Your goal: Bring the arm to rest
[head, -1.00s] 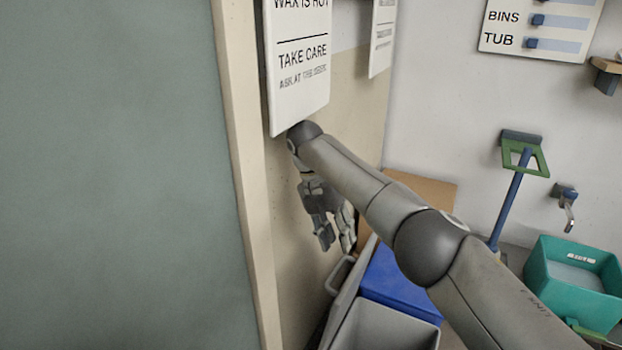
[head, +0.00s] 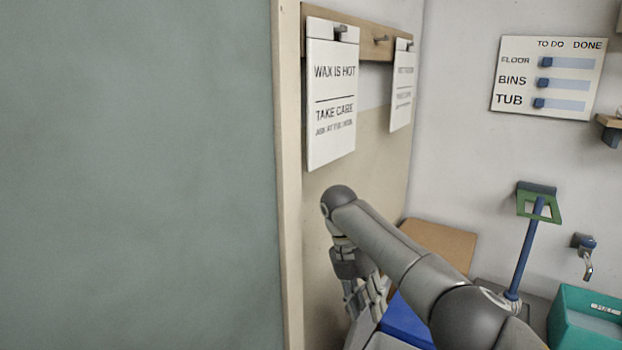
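My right arm comes in from the lower right in the head view. Its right gripper (head: 366,300) hangs down from the wrist, below the front notice and close to the beige wall. Its fingers look apart and nothing shows between them. The fingertips are partly lost against the bins behind. My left gripper is not in view.
A white wax notice (head: 331,100) and a second notice (head: 402,90) hang from a peg rail. A grey-green panel (head: 130,180) fills the left. A blue bin (head: 406,322), a cardboard-brown panel (head: 440,245), a blue-handled tool (head: 524,255) and a teal tub (head: 580,335) stand low right.

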